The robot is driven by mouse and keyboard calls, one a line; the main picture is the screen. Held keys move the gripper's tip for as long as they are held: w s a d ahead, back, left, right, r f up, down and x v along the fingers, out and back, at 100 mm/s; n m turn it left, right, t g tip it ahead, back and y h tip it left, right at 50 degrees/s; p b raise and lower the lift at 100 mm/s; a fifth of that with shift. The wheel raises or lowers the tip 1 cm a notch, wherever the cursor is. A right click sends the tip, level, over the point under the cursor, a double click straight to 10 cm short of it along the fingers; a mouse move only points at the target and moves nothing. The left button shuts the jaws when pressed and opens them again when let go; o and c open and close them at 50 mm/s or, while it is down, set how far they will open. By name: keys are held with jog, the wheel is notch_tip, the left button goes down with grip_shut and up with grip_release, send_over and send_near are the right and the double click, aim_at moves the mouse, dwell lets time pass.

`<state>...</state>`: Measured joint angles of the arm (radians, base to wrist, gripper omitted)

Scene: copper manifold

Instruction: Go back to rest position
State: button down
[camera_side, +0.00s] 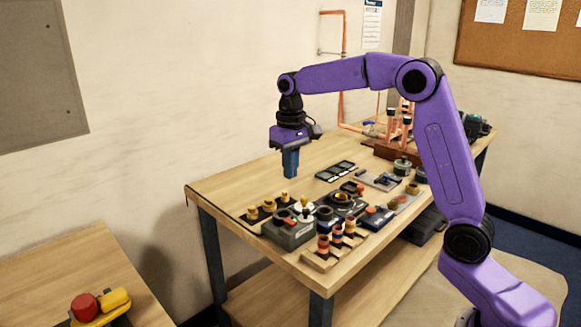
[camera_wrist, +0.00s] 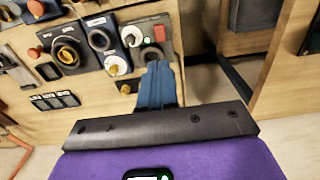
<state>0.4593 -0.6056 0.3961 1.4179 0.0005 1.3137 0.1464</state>
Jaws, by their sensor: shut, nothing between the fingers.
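My gripper (camera_side: 290,164) hangs from the purple arm above the left part of the wooden workbench (camera_side: 232,182), pointing down. Its blue fingers are together with nothing between them. In the wrist view the shut blue fingers (camera_wrist: 159,84) show at the middle, in front of a grey control box. The gripper is apart from every object in the side view. The copper pipe manifold (camera_side: 398,125) stands at the back right of the bench, partly hidden behind my arm.
Control boxes with knobs and buttons (camera_side: 288,232) crowd the bench's front. A black slotted panel (camera_side: 336,171) lies behind them. A wooden rack with colored pieces (camera_side: 333,248) sits at the front edge. A second table (camera_side: 45,275) at lower left holds a red-and-yellow item. The bench's back left is clear.

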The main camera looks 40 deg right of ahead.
dwell(0.7)
jog(key=s+a+f+n, duration=0.1)
jog(key=s+a+n, duration=0.3)
jog(key=s, duration=0.5)
jog(key=s+a+f+n, duration=0.1)
jog(key=s+a+n, duration=0.1)
jog(key=s+a, duration=0.5)
jog(key=s+d+f+n, duration=0.2)
jog(key=s+n, duration=0.1)
jog(key=s, duration=0.7)
jog(key=s+d+f+n, duration=0.3)
jog(key=s, duration=0.7)
jog(key=shift+d+n, duration=0.3)
jog(key=shift+d, duration=0.05)
